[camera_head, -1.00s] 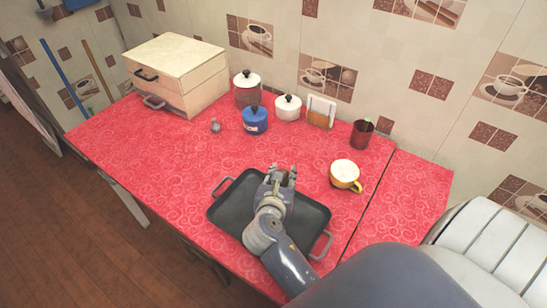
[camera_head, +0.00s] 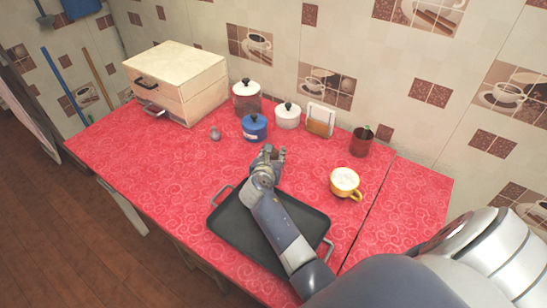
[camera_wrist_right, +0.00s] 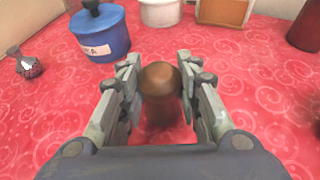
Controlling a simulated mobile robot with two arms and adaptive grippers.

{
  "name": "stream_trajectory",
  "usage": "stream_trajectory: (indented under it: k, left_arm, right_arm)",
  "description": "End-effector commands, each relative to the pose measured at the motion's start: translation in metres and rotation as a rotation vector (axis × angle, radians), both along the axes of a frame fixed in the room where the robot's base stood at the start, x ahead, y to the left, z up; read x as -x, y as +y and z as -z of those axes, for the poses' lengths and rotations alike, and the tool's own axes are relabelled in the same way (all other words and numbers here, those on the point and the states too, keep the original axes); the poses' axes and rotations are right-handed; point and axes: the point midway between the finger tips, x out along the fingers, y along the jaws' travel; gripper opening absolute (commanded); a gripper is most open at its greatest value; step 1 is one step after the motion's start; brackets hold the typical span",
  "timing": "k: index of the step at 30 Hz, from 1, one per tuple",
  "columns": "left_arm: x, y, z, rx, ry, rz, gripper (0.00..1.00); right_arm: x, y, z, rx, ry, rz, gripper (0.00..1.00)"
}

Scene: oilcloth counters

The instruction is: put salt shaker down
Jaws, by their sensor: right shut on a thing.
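My right gripper (camera_head: 272,153) is above the red counter (camera_head: 165,170), just past the far edge of the black tray. In the right wrist view its fingers (camera_wrist_right: 160,90) are closed around a brown, round-topped thing (camera_wrist_right: 160,77), which looks like the salt shaker. Its lower part looks reddish and blurred; I cannot tell whether its base touches the cloth. In the head view the gripper hides it. A small grey shaker-like thing (camera_head: 215,134) stands left of the blue pot and also shows in the right wrist view (camera_wrist_right: 25,64). My left gripper is not in view.
The blue pot (camera_head: 254,128) is just beyond the gripper. A white pot (camera_head: 288,117), a larger canister (camera_head: 246,98), a napkin holder (camera_head: 320,120) and a dark red cup (camera_head: 361,142) stand behind. A yellow mug (camera_head: 345,183) is right. The black tray (camera_head: 232,225) lies below my arm. Clear cloth lies left.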

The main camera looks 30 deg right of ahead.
Motion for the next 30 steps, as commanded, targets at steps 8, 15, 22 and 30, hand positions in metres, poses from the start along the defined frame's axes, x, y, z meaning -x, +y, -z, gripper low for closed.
stream_trajectory:
  k: [8, 15, 22, 30]
  left_arm:
    - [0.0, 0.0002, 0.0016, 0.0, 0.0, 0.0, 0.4]
    - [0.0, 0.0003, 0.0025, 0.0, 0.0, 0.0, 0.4]
    - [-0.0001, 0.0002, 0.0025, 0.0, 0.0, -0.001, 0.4]
    - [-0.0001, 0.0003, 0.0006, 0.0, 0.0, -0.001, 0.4]
  right_arm:
    - [-0.0002, 0.0002, 0.0083, 0.001, -0.002, -0.001, 0.07]
    - [0.0, 0.0004, 0.0122, 0.001, 0.0, -0.001, 0.45]
    - [0.0001, 0.0005, 0.0122, 0.001, 0.0, -0.001, 0.51]
    - [0.004, 0.0046, 0.0069, -0.001, -0.001, -0.002, 0.51]
